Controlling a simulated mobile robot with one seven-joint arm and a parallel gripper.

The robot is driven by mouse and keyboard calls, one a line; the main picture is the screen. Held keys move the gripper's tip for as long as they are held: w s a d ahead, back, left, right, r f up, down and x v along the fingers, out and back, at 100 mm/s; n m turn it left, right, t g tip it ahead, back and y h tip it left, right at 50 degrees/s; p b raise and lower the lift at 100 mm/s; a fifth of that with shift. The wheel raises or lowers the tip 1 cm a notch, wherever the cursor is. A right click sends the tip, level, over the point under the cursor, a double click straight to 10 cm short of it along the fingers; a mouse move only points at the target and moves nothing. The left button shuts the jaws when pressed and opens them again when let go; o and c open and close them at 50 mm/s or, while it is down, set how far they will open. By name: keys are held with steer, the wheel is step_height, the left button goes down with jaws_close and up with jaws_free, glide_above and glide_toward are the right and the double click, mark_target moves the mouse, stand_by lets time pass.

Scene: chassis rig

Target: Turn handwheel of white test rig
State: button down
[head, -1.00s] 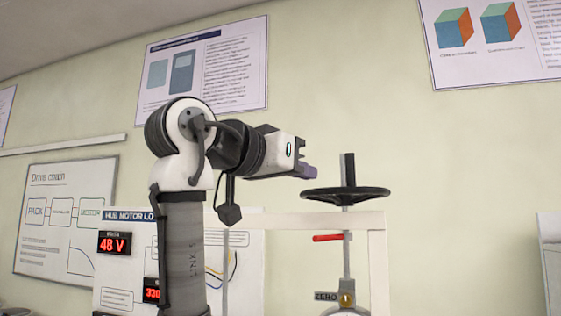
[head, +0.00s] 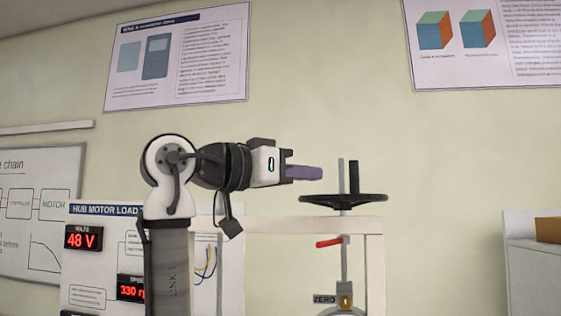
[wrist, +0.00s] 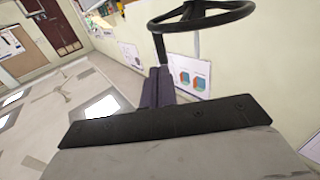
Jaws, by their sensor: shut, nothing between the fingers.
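The black handwheel (head: 325,200) lies flat on a grey vertical spindle above the white test rig (head: 375,270). Its dark upright handle (head: 354,178) stands on the rim, with a lighter grey post just left of it. My gripper (head: 318,173) is shut and empty, its purple-grey fingers level and pointing right. In the head view the fingertips are left of the handle and above the wheel, with a gap. In the wrist view the shut fingers (wrist: 158,75) end close to the handle (wrist: 160,48), and the wheel (wrist: 205,18) fills the top; contact is not clear.
A red lever (head: 329,242) and a ZERO plate (head: 324,299) are below the wheel. The hub motor board (head: 100,255) stands behind my arm. A white cabinet (head: 535,270) with a brown box (head: 548,230) is at far right. Open wall lies above the wheel.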

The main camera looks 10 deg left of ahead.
mark_target(351, 177)
steer(key=p+x, duration=0.2)
steer(key=x, duration=0.4)
steer(key=shift+r, duration=0.1)
steer(key=shift+w+d, duration=0.3)
